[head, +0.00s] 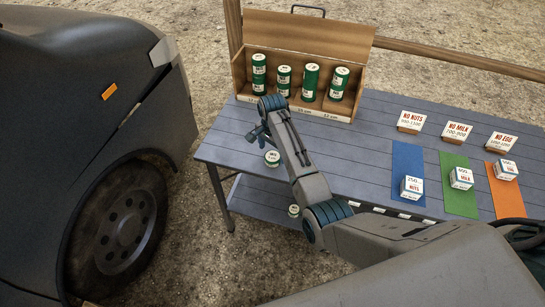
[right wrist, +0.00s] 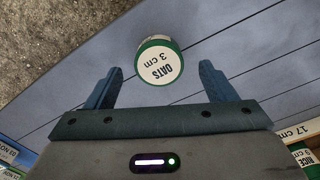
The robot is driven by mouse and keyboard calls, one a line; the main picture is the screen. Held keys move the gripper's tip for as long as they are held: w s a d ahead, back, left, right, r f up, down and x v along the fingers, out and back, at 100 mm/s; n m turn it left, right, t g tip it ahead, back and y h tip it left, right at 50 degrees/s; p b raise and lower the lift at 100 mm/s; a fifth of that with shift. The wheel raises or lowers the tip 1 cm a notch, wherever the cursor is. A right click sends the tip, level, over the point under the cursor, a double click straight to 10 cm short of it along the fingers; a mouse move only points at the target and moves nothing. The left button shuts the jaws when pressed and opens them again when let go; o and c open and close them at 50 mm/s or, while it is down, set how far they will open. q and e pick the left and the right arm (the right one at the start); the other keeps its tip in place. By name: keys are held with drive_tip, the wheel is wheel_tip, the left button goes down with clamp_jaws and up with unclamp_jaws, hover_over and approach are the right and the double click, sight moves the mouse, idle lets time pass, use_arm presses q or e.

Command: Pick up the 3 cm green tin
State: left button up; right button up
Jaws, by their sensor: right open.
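The green tin (right wrist: 158,62) has a white top reading "OATS 3 cm" in the right wrist view. In the head view a short green tin with a white top (head: 272,158) sits on the table near its left front edge; its print is too small to read. My right gripper (head: 262,138) is just behind it in the picture. In the right wrist view my right gripper (right wrist: 160,84) is open, with the tin ahead between the lines of its two fingertips. The fingers look apart from the tin. My left gripper is not in view.
A wooden box (head: 300,106) with several green tins stands at the back of the table (head: 365,135). Another small tin (head: 294,211) is on the lower shelf. Blue, green and orange mats with small boxes lie at right. A dark van (head: 90,90) stands at left.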

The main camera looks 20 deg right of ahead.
sight(273, 156)
drive_tip(key=shift+f, duration=1.6)
drive_tip(key=c, duration=1.1)
drive_tip(key=shift+o, duration=0.2)
drive_tip(key=shift+r, duration=0.15)
